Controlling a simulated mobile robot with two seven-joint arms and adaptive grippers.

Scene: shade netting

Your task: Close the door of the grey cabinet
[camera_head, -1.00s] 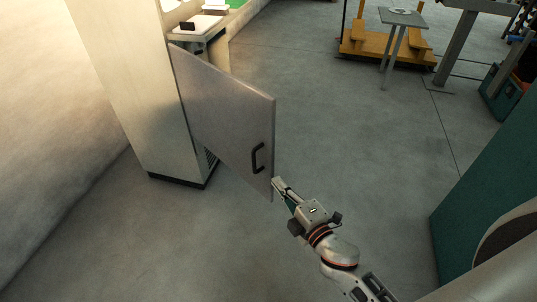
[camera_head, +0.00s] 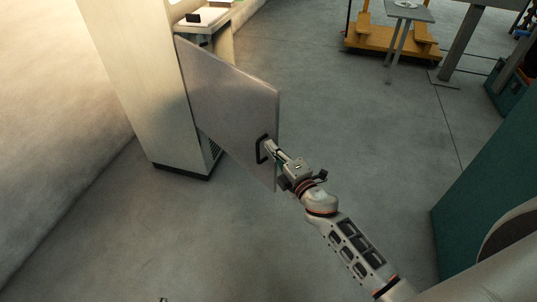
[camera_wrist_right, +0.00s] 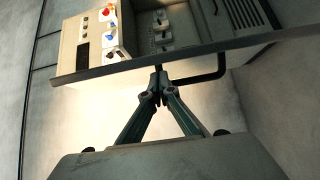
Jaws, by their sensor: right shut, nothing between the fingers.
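The grey cabinet (camera_head: 140,85) stands at the left in the head view. Its grey door (camera_head: 225,95) is swung open, out toward the lower right. A black bar handle (camera_head: 259,150) sits near the door's free edge, and it also shows in the right wrist view (camera_wrist_right: 222,68). My right gripper (camera_head: 267,145) is at the handle's right side, with its shut fingertips (camera_wrist_right: 158,72) close to the door. I cannot tell whether they touch it. The right wrist view shows the door nearly edge-on, with nothing between the fingers. My left gripper is not in view.
A control panel with coloured knobs (camera_wrist_right: 109,35) shows beyond the door in the wrist view. A small table (camera_head: 405,12) and a yellow platform (camera_head: 385,38) stand at the back. A teal surface (camera_head: 480,185) rises at the right. Open floor lies around the door.

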